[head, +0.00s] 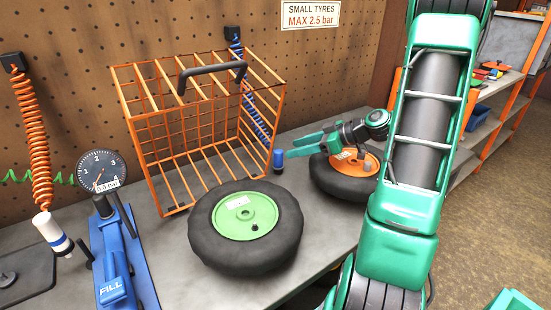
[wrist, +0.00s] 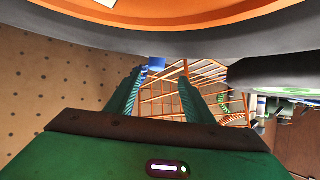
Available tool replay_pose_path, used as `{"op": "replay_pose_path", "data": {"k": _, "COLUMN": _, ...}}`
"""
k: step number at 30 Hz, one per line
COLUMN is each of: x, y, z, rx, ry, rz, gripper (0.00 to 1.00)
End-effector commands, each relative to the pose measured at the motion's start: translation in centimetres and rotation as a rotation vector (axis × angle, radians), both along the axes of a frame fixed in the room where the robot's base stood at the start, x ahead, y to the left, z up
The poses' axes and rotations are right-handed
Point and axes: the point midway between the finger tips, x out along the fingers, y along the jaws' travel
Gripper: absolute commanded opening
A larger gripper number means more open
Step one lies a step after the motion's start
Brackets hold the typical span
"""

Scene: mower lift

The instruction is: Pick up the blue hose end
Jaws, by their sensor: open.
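The blue hose end (head: 278,160) stands on the bench in the head view, just right of the orange wire cage, at the foot of a coiled blue hose (head: 255,110). My gripper (head: 282,149) reaches in from the right, its green fingers pointing left with their tips close to the hose end. In the wrist view the hose end (wrist: 156,63) shows as a small blue shape just beyond and between the two fingertips (wrist: 160,75). My gripper is open and empty. I cannot tell the exact gap to the hose end.
The orange cage (head: 140,128) stands behind a green-hubbed tyre (head: 205,245). An orange-hubbed tyre (head: 322,178) lies under my gripper. A gauge (head: 102,170), a blue FILL device (head: 115,250) and an orange coiled hose (head: 33,140) are at left.

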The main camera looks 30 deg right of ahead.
Motion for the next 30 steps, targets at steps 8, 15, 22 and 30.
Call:
{"op": "replay_pose_path", "data": {"k": 8, "x": 1.5, "y": 0.8, "z": -0.9, "rx": 0.0, "ry": -0.001, "rz": -0.002, "gripper": 0.48}}
{"op": "replay_pose_path", "data": {"k": 15, "x": 4.2, "y": 2.0, "z": -2.3, "rx": 0.0, "ry": 0.0, "rz": -0.001, "gripper": 0.48}}
{"op": "replay_pose_path", "data": {"k": 22, "x": 5.1, "y": 2.6, "z": -3.0, "rx": 0.0, "ry": -0.001, "rz": -0.003, "gripper": 0.48}}
{"op": "replay_pose_path", "data": {"k": 30, "x": 5.1, "y": 2.6, "z": -3.0, "rx": 0.0, "ry": -0.001, "rz": -0.003, "gripper": 0.26}}
